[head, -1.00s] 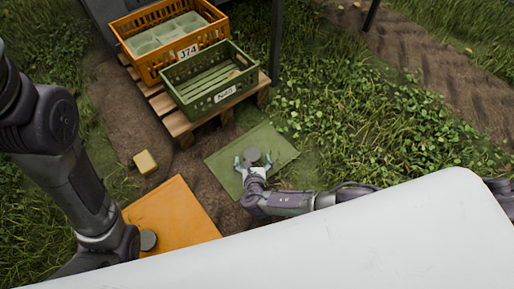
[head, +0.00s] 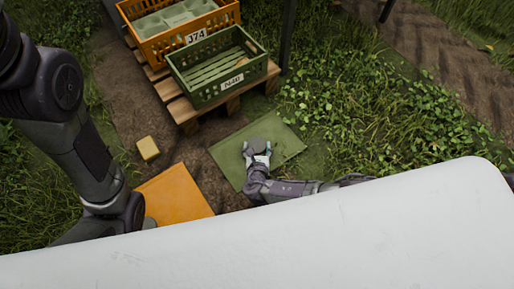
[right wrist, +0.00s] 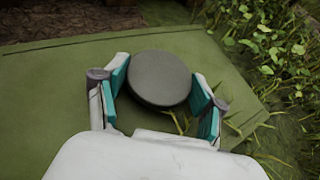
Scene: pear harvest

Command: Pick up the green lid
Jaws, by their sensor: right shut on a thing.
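The green lid (head: 228,161) is a flat square panel lying on the ground in front of the crates; it also fills much of the right wrist view (right wrist: 50,112). A round dark grey knob (right wrist: 158,78) stands on the lid. My right gripper (head: 257,148) is over the lid. In the right wrist view, its teal-padded fingers (right wrist: 160,80) are on both sides of the knob and shut on it. The lid looks flat on the ground. My left arm reaches down at the left of the head view, and its gripper is not visible.
An orange lid (head: 172,192) lies to the left, partly covered by my arm and body. A small yellow block (head: 148,148) lies near it. A green crate (head: 212,92) and an orange crate (head: 160,53) stand on a wooden pallet (head: 181,112). Grass and leafy plants border the right.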

